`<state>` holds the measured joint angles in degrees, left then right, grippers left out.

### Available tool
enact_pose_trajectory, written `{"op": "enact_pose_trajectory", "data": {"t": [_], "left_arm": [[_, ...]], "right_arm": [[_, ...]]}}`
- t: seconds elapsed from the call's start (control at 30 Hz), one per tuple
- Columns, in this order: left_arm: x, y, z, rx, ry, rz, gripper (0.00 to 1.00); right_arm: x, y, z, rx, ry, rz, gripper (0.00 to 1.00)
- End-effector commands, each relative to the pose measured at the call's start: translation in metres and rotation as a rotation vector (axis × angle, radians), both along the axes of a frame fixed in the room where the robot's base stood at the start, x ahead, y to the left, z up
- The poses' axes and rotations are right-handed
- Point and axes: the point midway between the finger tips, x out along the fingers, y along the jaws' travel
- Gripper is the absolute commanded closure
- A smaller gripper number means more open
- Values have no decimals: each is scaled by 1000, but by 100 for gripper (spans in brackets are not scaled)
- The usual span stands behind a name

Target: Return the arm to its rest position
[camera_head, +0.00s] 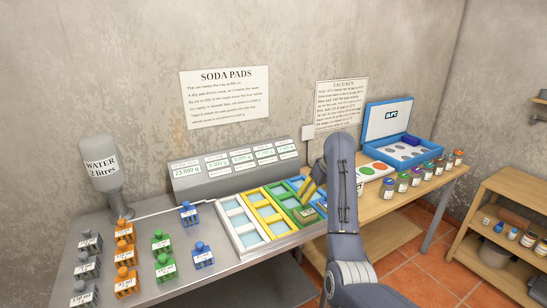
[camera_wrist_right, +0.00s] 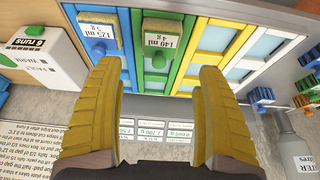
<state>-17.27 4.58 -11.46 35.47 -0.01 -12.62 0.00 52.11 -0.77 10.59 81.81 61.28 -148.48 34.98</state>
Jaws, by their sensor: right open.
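My right arm comes in from the bottom right of the head view. Its yellow-fingered gripper (camera_head: 311,190) hangs over the coloured pads, partly hidden by the arm. In the right wrist view this gripper (camera_wrist_right: 157,78) is open, its fingers wide apart with nothing held between them. Beyond the fingertips, a labelled block marked 140 ml (camera_wrist_right: 163,38) sits on the green pad frame (camera_wrist_right: 157,82). Another block marked 125 ml (camera_wrist_right: 99,36) sits on the blue pad frame (camera_wrist_right: 128,62). My left gripper is in neither view.
Several orange, green, blue and grey weights (camera_head: 125,255) stand on the metal bench at left, near a water bottle (camera_head: 101,162). A grey display box (camera_head: 205,180) stands behind the pads. Several jars (camera_head: 416,177) and an open blue case (camera_head: 425,152) are on the wooden table at right.

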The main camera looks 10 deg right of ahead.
Motion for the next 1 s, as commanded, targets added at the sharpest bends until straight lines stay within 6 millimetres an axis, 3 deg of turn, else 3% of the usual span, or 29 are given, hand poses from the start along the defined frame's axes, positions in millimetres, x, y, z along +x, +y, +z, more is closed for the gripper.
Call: {"op": "enact_pose_trajectory", "data": {"t": [0.13, 0.27, 0.4, 0.6, 0.8, 1.0], "left_arm": [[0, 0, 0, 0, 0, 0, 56], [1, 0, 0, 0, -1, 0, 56], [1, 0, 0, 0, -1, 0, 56], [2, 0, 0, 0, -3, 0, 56], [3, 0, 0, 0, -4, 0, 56], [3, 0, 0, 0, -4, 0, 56]], "right_arm": [[-16, -7, -34, -28, 10, -22, 27], [-42, -17, -81, -74, 14, -52, 27], [-79, -27, -131, -137, 11, -76, 27], [-138, -40, -188, -232, -6, -92, 27], [-203, -47, -230, -328, -32, -79, 27], [-272, -52, -256, -423, -66, -45, 27]]}}
